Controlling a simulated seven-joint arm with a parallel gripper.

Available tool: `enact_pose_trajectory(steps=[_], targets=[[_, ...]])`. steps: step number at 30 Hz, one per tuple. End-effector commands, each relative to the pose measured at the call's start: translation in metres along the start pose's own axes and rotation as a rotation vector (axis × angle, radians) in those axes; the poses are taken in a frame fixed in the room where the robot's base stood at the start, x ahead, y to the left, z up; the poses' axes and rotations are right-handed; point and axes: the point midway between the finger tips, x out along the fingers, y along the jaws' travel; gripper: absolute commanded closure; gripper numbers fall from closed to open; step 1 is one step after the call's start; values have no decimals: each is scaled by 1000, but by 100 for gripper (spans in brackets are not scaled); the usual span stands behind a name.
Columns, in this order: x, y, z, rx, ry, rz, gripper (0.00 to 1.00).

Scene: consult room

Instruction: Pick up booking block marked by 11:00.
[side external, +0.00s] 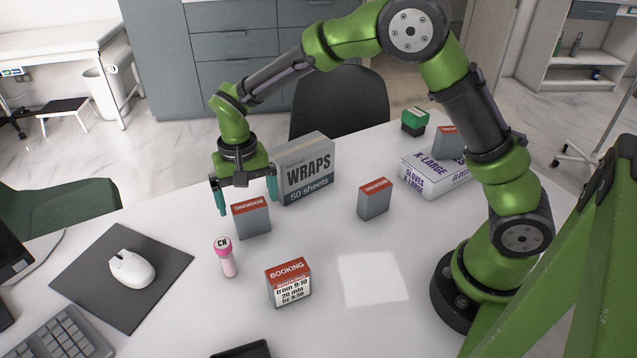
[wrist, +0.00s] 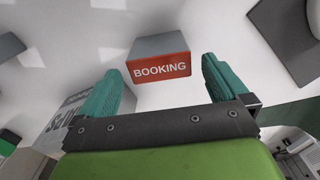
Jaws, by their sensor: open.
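Several grey booking blocks with red "BOOKING" bands stand on the white table. One block (side external: 251,218) is just below my gripper (side external: 247,204), in front of the wraps box; its marked side is not readable. In the wrist view this block (wrist: 160,68) lies ahead, between the teal fingers of my gripper (wrist: 161,76), which is open and empty. Another block (side external: 375,200) stands right of centre, and one (side external: 447,141) is on the gloves box. I cannot read 11:00 anywhere.
The "WRAPS" box (side external: 307,170) stands close behind my gripper. A pink "N3" bottle (side external: 227,260) is in front of the near block. The gloves box (side external: 425,177) is back right. A mouse (side external: 132,269) on a dark pad (side external: 85,262) is left. Table between blocks is clear.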

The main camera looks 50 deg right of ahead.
Motion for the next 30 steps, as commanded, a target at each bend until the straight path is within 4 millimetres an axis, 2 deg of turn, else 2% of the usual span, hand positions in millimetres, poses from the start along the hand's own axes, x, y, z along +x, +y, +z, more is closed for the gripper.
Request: enact_pose_trajectory(steps=[3, 8, 17, 27, 30], targets=[[20, 1, 2, 2, -5, 3, 0], [40, 0, 2, 1, -3, 2, 0], [44, 0, 2, 1, -1, 0, 2], [43, 0, 2, 1, -1, 0, 52], [43, 0, 2, 1, 0, 0, 52]])
